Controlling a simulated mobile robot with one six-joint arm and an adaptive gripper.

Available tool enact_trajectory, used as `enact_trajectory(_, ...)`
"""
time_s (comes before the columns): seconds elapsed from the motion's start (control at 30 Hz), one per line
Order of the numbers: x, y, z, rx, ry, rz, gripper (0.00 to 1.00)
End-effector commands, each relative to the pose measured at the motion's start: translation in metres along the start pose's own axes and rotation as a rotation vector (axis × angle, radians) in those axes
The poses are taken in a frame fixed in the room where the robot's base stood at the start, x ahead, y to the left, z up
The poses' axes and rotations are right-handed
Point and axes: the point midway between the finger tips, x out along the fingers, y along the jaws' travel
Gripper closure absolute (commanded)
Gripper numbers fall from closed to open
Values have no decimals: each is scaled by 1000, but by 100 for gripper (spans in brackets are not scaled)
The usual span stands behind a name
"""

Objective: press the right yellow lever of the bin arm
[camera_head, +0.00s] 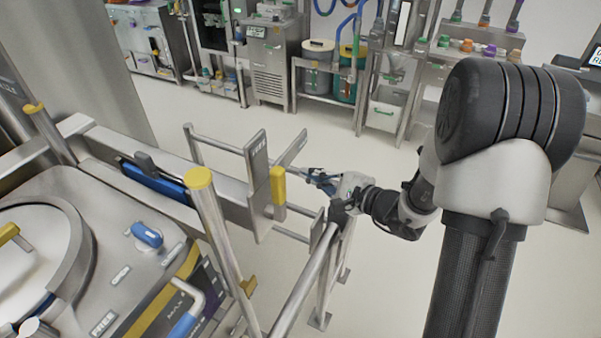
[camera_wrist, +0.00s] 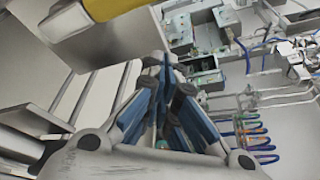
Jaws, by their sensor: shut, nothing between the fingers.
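The bin arm is a steel beam ending in upright plates (camera_head: 258,170). A yellow lever (camera_head: 278,187) sits at its right end. In the wrist view a large yellow piece (camera_wrist: 112,8) fills the top left, close to the camera; it looks like this lever. My gripper (camera_head: 313,174) is just right of the lever in the head view, fingers pointing left towards the plates. Its blue-padded fingers (camera_wrist: 165,75) are together and empty, with the yellow piece up and left of them. I cannot tell whether they touch the lever or plates.
A steel post with a yellow cap (camera_head: 199,178) stands left of the plates. A steel bin with a round lid (camera_head: 35,250) fills the lower left. A rail frame (camera_head: 305,280) stands below my gripper. Shelves and carts line the back; the floor between is clear.

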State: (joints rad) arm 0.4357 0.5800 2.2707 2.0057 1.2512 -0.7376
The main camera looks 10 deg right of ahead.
Motion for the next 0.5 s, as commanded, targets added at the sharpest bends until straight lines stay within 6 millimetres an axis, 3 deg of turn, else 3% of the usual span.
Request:
enact_trajectory(0.03,-14,-2,-1,3,6,-5,100)
enact_trajectory(0.2,-47,4,-2,1,5,-6,100)
enact_trajectory(0.5,-70,10,-4,-2,1,-4,100)
